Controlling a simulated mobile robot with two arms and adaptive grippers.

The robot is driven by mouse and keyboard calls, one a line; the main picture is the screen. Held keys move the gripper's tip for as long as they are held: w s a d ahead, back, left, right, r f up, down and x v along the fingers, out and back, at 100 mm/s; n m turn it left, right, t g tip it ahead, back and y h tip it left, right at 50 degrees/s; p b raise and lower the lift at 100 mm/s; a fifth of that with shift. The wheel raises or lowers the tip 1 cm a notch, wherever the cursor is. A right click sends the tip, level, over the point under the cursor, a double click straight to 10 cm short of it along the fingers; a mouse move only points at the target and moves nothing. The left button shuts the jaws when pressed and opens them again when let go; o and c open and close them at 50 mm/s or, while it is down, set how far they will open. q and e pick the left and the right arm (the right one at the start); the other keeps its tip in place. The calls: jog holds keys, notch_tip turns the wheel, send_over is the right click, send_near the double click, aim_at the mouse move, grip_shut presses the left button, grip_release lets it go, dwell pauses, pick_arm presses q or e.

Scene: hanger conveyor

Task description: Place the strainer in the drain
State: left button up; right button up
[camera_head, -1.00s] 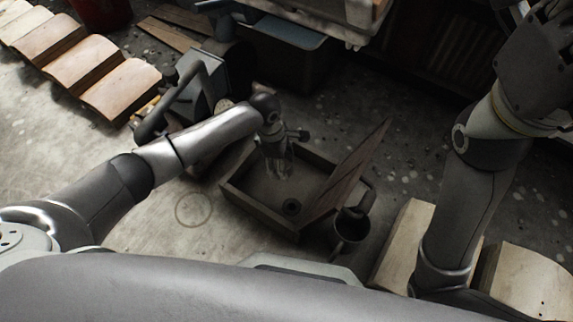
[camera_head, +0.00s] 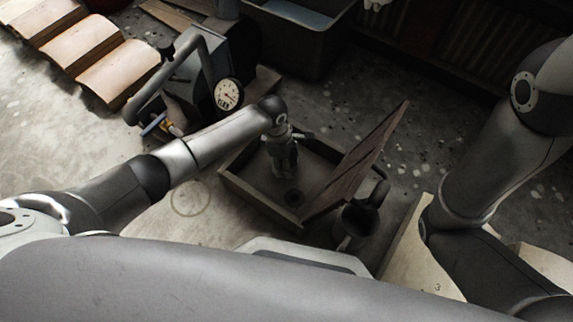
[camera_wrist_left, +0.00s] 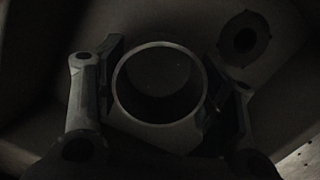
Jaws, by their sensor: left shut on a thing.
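The strainer (camera_wrist_left: 158,127) shows in the left wrist view as a dark round cup with a pale rim. My left gripper (camera_head: 284,165) is shut on it, a finger on each side. In the head view the gripper points down into a brown open box-like basin (camera_head: 247,193); the strainer is too dark to make out there. The drain (camera_head: 293,198) is a dark round hole in the basin floor, just below and right of the gripper. In the left wrist view the drain (camera_wrist_left: 243,38) lies at the upper right, apart from the strainer and uncovered. My right gripper is out of view.
A brown board (camera_head: 362,165) leans tilted over the basin's right side. A dark mug-like vessel (camera_head: 356,222) stands beside it. A machine with a dial gauge (camera_head: 228,94) is behind my left arm. A grey bin (camera_head: 300,40) stands at the back.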

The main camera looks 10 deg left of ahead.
pick_arm(q)
jog(key=shift+f, duration=0.6)
jog(key=shift+f, duration=0.15)
jog(key=o, duration=1.1)
jog(key=shift+o, duration=0.2)
